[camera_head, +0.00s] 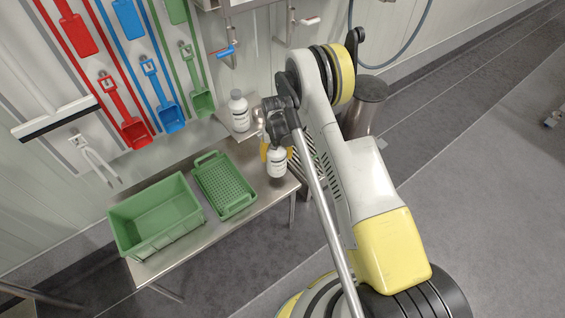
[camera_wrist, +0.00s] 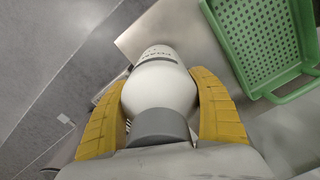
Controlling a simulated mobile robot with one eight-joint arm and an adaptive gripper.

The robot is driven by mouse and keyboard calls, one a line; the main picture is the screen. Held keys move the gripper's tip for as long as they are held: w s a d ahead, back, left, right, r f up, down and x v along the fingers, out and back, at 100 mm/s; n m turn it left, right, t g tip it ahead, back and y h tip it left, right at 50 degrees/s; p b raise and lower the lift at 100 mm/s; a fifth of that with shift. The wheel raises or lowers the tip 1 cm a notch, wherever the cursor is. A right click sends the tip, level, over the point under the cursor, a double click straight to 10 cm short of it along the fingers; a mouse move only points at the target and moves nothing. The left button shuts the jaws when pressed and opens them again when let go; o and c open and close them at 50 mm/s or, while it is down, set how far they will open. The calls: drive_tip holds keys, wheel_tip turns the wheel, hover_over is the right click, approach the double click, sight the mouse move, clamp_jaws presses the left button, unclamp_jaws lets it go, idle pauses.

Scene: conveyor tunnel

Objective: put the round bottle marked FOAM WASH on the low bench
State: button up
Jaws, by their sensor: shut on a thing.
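My gripper (camera_head: 277,153) has its yellow fingers shut around a white round bottle (camera_head: 277,164) with a grey cap. The bottle looks upright at the right end of the low steel bench (camera_head: 245,219); I cannot tell whether its base touches the top. In the wrist view the held bottle (camera_wrist: 160,88) sits between both fingers (camera_wrist: 160,98), cap towards me, with the bench top (camera_wrist: 198,58) beyond. A second white bottle (camera_head: 238,112) with a grey cap stands on a small wall shelf (camera_head: 246,132).
A green crate (camera_head: 157,217) and a green perforated basket (camera_head: 224,186) stand on the bench left of the held bottle. The bare strip along the bench's front is clear. Red, blue and green tools hang on the wall behind. A dark bin (camera_head: 366,104) stands behind my arm.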

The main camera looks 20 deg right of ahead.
drive_tip(key=shift+w+f, duration=0.25)
wheel_tip(320, 180, down, 4)
drive_tip(key=shift+r+b, duration=0.1)
drive_tip(key=shift+b, duration=1.1)
drive_tip(key=shift+r, duration=0.1)
drive_tip(key=o, duration=1.4)
